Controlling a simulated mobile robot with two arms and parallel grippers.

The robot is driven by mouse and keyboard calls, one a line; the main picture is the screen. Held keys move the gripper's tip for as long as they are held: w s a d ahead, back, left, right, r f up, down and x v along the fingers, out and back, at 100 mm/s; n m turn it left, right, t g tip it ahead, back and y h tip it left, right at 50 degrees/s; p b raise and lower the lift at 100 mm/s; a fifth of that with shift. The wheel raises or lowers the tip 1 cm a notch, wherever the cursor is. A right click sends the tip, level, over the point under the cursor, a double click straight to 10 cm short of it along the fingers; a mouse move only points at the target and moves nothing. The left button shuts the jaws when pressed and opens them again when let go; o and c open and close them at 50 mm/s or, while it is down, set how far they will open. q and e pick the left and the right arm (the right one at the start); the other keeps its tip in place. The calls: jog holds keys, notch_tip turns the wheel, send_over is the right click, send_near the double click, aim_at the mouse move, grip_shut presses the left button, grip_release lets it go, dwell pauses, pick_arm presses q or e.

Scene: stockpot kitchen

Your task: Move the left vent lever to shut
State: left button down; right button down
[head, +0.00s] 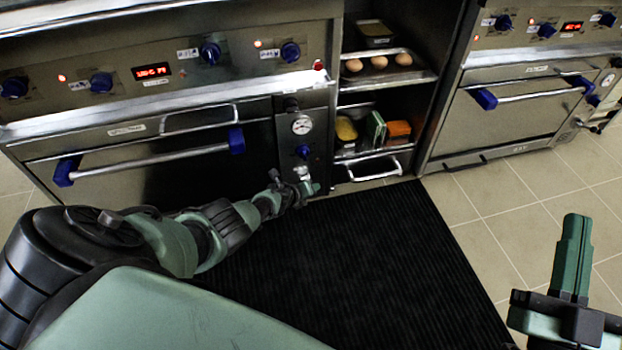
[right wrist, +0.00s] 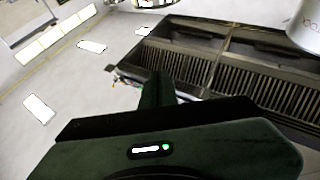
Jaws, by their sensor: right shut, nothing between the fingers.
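The left oven's narrow side panel (head: 288,134) carries a round gauge (head: 302,124) and a blue knob (head: 303,151) in the head view. My left gripper (head: 314,188) is at the low end of this panel, small and partly hidden by its own wrist. Its finger opening cannot be made out. The left vent lever cannot be told apart from the gripper there; contact is unclear. My right gripper (head: 574,242) is shut and empty, over the tiled floor at the lower right. Its fingers also show in the right wrist view (right wrist: 157,92).
The left oven door has a long handle (head: 150,161) with blue ends. An open shelf (head: 385,72) with eggs and food packs stands right of the panel. The right oven (head: 510,112) is further right. A black mat (head: 370,240) lies on the floor; tiles beside it are clear.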

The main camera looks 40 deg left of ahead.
jog(key=shift+w+f, duration=0.15)
jog(key=shift+f, duration=0.15)
pick_arm(q)
jog(key=c, duration=1.1)
grip_release()
